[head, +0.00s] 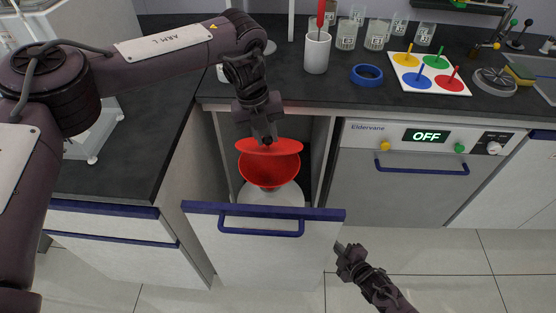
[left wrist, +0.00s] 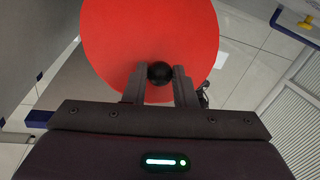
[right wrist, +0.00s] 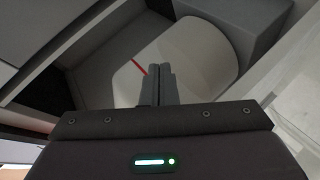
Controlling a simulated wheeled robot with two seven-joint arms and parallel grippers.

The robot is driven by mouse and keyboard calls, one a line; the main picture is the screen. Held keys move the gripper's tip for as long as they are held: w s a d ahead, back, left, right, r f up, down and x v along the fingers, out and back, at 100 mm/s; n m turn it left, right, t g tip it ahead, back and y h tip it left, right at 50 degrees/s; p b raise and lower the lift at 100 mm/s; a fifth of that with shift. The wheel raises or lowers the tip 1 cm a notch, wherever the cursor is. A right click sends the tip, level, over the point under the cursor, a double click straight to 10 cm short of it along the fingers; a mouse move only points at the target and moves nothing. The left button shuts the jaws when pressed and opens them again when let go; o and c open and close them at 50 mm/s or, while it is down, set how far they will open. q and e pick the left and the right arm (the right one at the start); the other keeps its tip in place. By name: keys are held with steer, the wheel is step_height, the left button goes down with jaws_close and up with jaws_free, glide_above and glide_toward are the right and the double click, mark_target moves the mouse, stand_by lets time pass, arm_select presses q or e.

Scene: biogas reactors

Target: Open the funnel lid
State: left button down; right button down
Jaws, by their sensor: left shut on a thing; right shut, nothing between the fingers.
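The red funnel (head: 268,172) sits on a white round container (head: 262,196) inside the pulled-out drawer. The red disc-shaped funnel lid (head: 285,148) is above the funnel's mouth, and the funnel's inside shows below it. The lid fills the upper middle of the left wrist view (left wrist: 120,40). My left gripper (head: 267,141) is shut on the lid's black knob (left wrist: 160,72), with a finger on each side of it. My right gripper (head: 345,250) is shut and empty, low in front of the drawer's right side. Its closed fingers also show in the right wrist view (right wrist: 157,86).
The drawer front (head: 265,255) with its blue handle stands out from the cabinet. The dark counter behind holds a white cup (head: 317,52), a blue ring (head: 366,75), labelled beakers and a board of coloured pegs (head: 430,74). An appliance reading OFF (head: 400,170) is on the right.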

arm_select(q)
steer(key=shift+d+r, duration=0.1)
steer(key=shift+r, duration=0.05)
arm_select(e)
steer(key=w+a+r+n+y, duration=0.1)
steer(key=w+r+n+y, duration=0.25)
steer(key=r+n, duration=0.35)
steer(key=w+a+r+n+y, duration=0.2)
steer(key=r+n+y, duration=0.35)
steer(key=r, duration=0.25)
step_height(320, 180, up, 10)
steer(key=s+d+n+g+y, duration=0.1)
steer(key=n+g+y, duration=0.25)
steer(key=n, duration=0.45)
steer(key=s+d+n+g+y, duration=0.2)
steer(key=n+g, duration=0.3)
steer(key=n, duration=0.3)
steer(key=shift+m, duration=0.25)
steer(key=x, duration=0.7)
steer(key=r+x, duration=0.1)
steer(key=x, duration=0.6)
steer(key=w+x, duration=0.1)
steer(key=x, duration=0.6)
steer(key=shift+d+r, duration=0.2)
steer(key=shift+d, duration=0.1)
steer(key=shift+w+r, duration=0.45)
steer(key=shift+r, duration=0.15)
